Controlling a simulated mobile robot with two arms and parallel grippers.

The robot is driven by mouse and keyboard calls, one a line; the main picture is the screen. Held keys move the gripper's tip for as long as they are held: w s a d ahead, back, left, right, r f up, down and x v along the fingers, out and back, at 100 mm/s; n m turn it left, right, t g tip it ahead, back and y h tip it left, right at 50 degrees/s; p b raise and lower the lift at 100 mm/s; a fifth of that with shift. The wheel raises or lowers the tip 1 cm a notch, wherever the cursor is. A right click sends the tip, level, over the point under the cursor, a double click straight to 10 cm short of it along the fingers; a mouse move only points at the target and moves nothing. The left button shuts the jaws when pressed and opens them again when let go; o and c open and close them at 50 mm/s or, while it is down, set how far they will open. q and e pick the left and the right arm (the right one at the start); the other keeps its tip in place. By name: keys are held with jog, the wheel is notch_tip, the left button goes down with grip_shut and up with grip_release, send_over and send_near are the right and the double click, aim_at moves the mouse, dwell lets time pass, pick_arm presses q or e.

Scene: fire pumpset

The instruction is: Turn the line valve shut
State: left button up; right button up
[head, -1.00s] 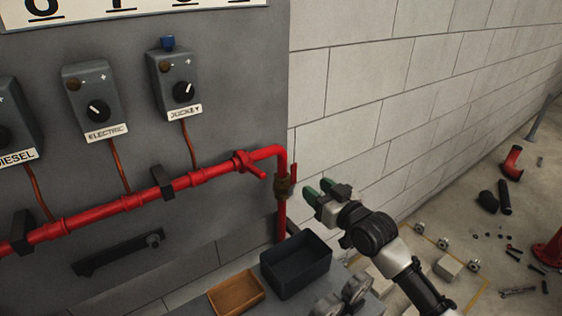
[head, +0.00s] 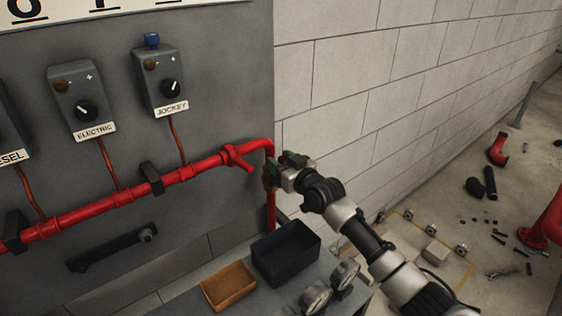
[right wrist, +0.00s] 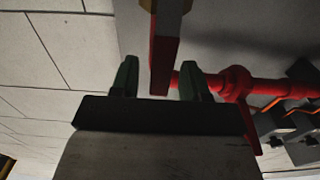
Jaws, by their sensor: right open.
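The line valve sits on the downward leg of the red pipe (head: 166,180), at the panel's right edge. In the head view my right gripper mostly hides it. The right wrist view shows its red lever (right wrist: 164,58) and part of its brass body (right wrist: 178,4). My right gripper (head: 277,166) is at the valve. Its green fingers (right wrist: 158,68) are open, one on each side of the lever in that view, with gaps visible. I cannot tell how deep the lever sits between them. My left gripper is not in view.
A red fitting (head: 237,157) branches off the pipe left of the gripper. Below are a black bin (head: 312,254), a brown tray (head: 229,297) and gauges (head: 316,297). Control boxes (head: 158,82) hang on the panel. A block wall (head: 350,100) stands close behind; loose parts lie on the floor at right.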

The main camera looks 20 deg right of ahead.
jog(key=shift+c, duration=1.3)
grip_shut()
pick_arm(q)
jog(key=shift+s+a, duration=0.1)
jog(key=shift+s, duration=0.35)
pick_arm(e)
jog(key=shift+a, duration=0.1)
